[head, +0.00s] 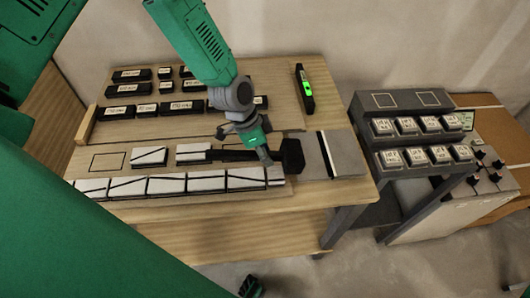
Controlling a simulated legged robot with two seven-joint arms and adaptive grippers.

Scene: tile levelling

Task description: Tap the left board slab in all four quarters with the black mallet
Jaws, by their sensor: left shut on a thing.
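My left gripper (264,157) is shut on the handle of the black mallet (292,157). The handle runs left from the gripper, and the blocky head is on its right. The left board slab (314,162) is grey and lies at the right of the table, with a black strip along its right side. The mallet head is over or beside its left part and hides some of it. I cannot tell if they touch. The right grey slab (348,152) lies beyond the strip.
A row of white tiles (206,183) with dark lines lies along the table's front. Black labelled blocks (181,108) stand at the back left. A black and green tool (305,90) lies behind the slabs. A grey stand (400,102) with small boxes is at the right.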

